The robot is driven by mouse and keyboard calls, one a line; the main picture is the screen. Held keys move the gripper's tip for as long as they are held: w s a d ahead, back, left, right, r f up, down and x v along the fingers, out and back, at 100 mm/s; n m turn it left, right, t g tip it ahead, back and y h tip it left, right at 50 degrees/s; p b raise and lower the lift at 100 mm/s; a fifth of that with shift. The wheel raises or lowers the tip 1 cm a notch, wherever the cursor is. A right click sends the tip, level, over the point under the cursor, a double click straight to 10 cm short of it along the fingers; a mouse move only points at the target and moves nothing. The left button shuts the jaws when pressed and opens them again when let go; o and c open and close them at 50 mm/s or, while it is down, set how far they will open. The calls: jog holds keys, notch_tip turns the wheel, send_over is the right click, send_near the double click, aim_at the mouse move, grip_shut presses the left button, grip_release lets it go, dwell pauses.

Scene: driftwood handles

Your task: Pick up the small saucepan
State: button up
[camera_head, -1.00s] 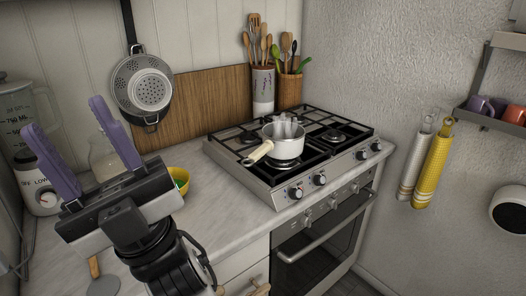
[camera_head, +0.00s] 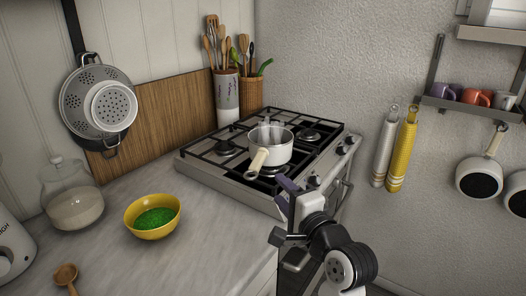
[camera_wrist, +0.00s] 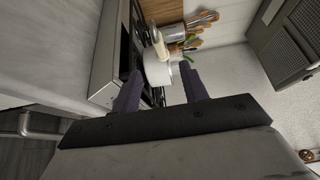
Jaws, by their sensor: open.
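The small saucepan (camera_head: 270,146) is white with a cream handle (camera_head: 257,160) that points toward the front left. It stands upright on the gas hob (camera_head: 228,151), and something pale shows inside it. My gripper (camera_head: 284,186) is in front of the hob, close to its front edge and apart from the pan. In the wrist view the two purple fingers (camera_wrist: 162,90) are spread and empty. The saucepan (camera_wrist: 157,72) shows ahead, between and beyond the fingertips, with its handle (camera_wrist: 160,43) pointing up in that picture.
A yellow bowl of green food (camera_head: 153,216), a glass jar (camera_head: 72,195) and a wooden spoon (camera_head: 67,277) are on the counter at left. Utensil holders (camera_head: 228,98) stand behind the hob.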

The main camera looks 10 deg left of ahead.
aim_at(260, 167)
jog(key=p+x, duration=0.1)
jog(key=x, duration=0.7)
jog(key=shift+w+p, duration=0.15)
jog(key=shift+p, duration=0.2)
jog(key=p+x, duration=0.1)
jog(key=x, duration=0.4)
jog(key=shift+f+p, duration=0.15)
jog(key=shift+p, duration=0.25)
grip_shut()
